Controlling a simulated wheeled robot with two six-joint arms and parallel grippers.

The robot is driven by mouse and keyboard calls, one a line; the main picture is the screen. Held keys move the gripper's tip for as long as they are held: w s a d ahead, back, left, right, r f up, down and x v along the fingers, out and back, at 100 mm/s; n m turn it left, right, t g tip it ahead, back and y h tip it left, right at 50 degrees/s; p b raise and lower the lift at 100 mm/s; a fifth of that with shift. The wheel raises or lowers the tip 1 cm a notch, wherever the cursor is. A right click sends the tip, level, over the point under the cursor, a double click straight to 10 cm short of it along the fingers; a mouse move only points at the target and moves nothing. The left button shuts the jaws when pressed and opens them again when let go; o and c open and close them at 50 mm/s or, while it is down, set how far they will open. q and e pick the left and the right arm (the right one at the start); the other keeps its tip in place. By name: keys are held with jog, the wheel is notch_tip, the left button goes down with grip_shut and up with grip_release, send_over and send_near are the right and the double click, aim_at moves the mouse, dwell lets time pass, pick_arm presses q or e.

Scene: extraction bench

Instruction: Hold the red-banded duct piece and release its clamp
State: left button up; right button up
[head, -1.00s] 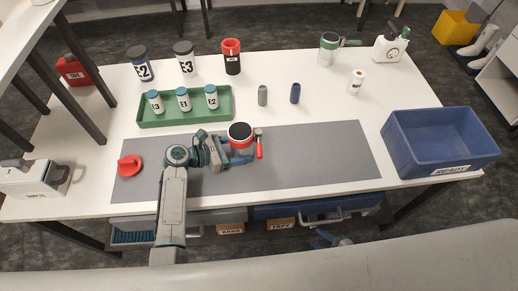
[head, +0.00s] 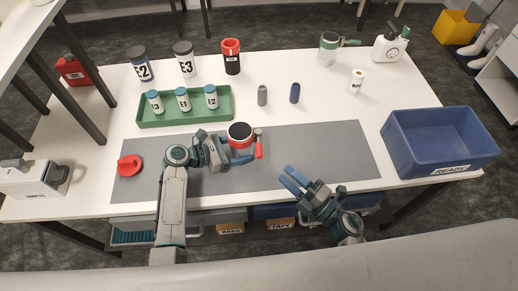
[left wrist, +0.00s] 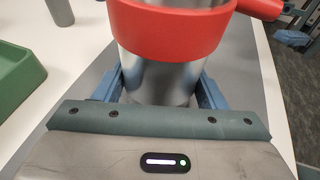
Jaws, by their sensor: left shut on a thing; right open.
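The red-banded duct piece (head: 240,136) stands on the grey mat (head: 315,150) in the middle of the bench. In the left wrist view its silver body (left wrist: 158,78) sits under a wide red band (left wrist: 165,30). A clamp lever with a red handle (head: 259,150) sticks out at its right side. My left gripper (head: 238,157) is shut on the duct piece's body below the band, with one blue finger on each side. My right gripper (head: 290,180) is open and empty over the mat's front edge, to the right of and nearer than the lever.
A green tray (head: 228,116) with several small bottles stands behind the duct piece. A grey cylinder (head: 262,95) and a blue one (head: 295,93) stand behind the mat. A blue bin (head: 408,165) is at the right, a red knob-like disc (head: 130,166) at the left. The mat's right part is clear.

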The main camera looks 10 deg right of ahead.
aim_at(259, 151)
jog(key=x, duration=1.1)
jog(key=shift+w+a, duration=0.25)
jog(key=shift+w, duration=0.1)
grip_shut()
